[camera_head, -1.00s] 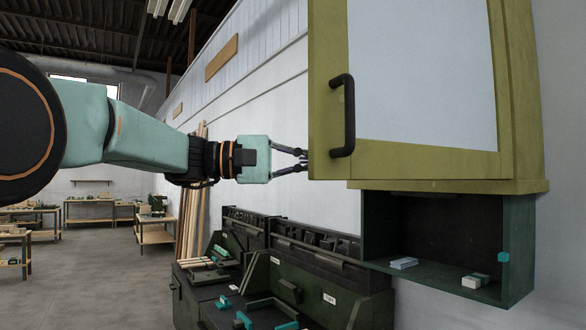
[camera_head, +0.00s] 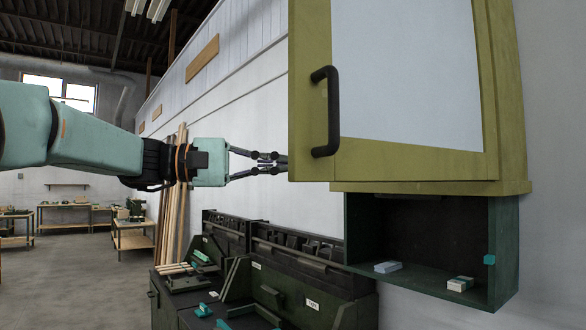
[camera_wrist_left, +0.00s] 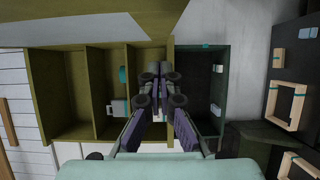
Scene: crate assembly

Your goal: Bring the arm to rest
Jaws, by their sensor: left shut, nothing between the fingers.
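My left gripper (camera_head: 282,163) reaches in from the left in the head view. Its fingers are together and hold nothing. The tips are by the left edge of the olive cabinet door (camera_head: 400,165), below and left of its black handle (camera_head: 326,112), apart from the handle. In the left wrist view the closed fingers (camera_wrist_left: 161,78) point towards the olive cabinet's open compartments (camera_wrist_left: 60,95). A teal piece (camera_wrist_left: 123,75) and a pale piece (camera_wrist_left: 118,106) sit inside there. My right gripper is not in view.
A dark green open box (camera_head: 508,260) hangs under the cabinet, with small pale blocks (camera_head: 387,267) inside. Dark green bins (camera_head: 300,265) stand below, left of it. Long boards (camera_head: 173,190) lean on the wall.

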